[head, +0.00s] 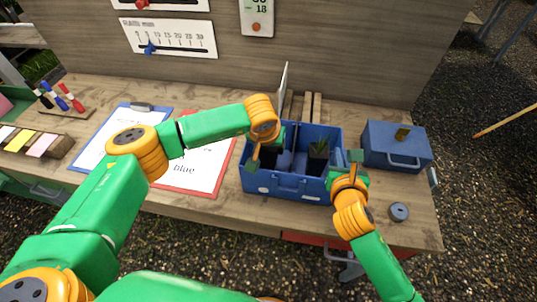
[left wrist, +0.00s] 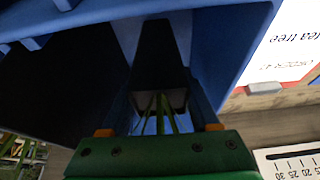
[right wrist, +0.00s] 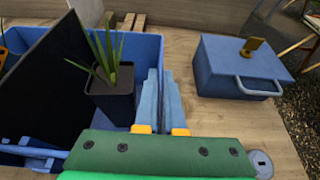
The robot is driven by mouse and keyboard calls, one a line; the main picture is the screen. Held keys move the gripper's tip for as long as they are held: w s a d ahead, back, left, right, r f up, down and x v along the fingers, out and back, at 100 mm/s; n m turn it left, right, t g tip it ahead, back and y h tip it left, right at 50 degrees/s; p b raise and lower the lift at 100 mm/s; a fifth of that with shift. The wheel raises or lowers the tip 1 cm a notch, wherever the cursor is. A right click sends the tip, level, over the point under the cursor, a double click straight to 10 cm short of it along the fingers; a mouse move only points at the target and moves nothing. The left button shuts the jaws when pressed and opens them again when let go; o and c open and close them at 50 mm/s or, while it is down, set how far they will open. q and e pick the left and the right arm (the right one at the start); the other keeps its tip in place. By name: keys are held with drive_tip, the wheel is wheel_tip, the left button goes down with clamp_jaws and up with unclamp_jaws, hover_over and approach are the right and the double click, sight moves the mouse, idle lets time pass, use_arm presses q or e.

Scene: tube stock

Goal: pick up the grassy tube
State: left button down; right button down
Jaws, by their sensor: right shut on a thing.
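The grassy tube, a dark pot with long thin green leaves, stands upright in the right part of a blue crate (head: 290,187). It shows in the head view (head: 318,158) and right wrist view (right wrist: 112,88). My right gripper (right wrist: 163,85) is right of it, apart from it, with narrowly spaced fingers closed at the crate's right wall. My left gripper (head: 262,160) reaches down into the crate's left part. In the left wrist view, a dark pot with green leaves (left wrist: 160,65) lies between its open fingers; I cannot tell whether it is the same tube.
A dark panel (right wrist: 45,90) stands inside the crate. A closed blue box (head: 395,147) with a handle is to the right, with a small grey disc (head: 399,211) in front. A red-edged clipboard (head: 205,170) lies left of the crate. Pens (head: 62,98) stand at the far left.

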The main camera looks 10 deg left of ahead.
use_arm(q)
wheel_tip(320, 180, up, 10)
drive_tip(key=shift+r, duration=0.1)
drive_tip(key=shift+w, duration=0.1)
use_arm(e)
drive_tip(key=c, duration=0.9)
unclamp_jaws()
drive_tip(key=shift+c, duration=0.2)
